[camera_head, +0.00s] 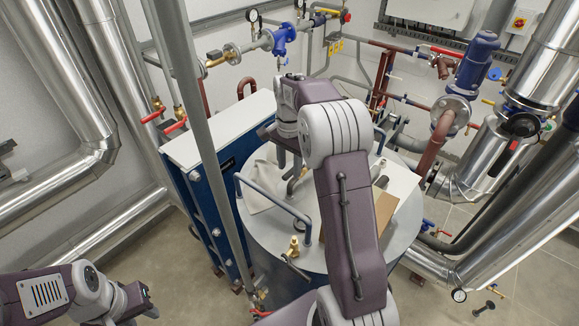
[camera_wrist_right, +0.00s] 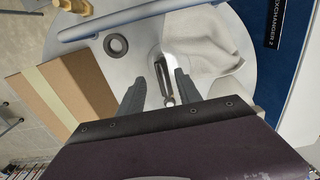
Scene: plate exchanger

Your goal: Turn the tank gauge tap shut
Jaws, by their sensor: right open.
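A small brass fitting (camera_head: 294,247) with a dark lever-like bar beside it stands at the near edge of the round grey tank lid (camera_head: 263,245). It may be the gauge tap, but I cannot tell for sure. Part of a brass piece (camera_wrist_right: 75,6) shows at the top of the right wrist view. My right gripper (camera_head: 290,170) is over the lid, beyond the brass fitting. In the right wrist view its fingers (camera_wrist_right: 160,90) are apart, with a slim dark and silver object (camera_wrist_right: 163,74) showing between them; contact is unclear. My left gripper (camera_head: 143,300) is at lower left, far from the tank.
A blue bent rail (camera_head: 272,196) crosses the lid. A pale cloth (camera_wrist_right: 205,45), a grey ring (camera_wrist_right: 116,44) and brown boards (camera_wrist_right: 65,95) lie on the lid. The blue plate exchanger (camera_head: 205,190) stands left of the tank; silver pipes (camera_head: 475,170) crowd the right.

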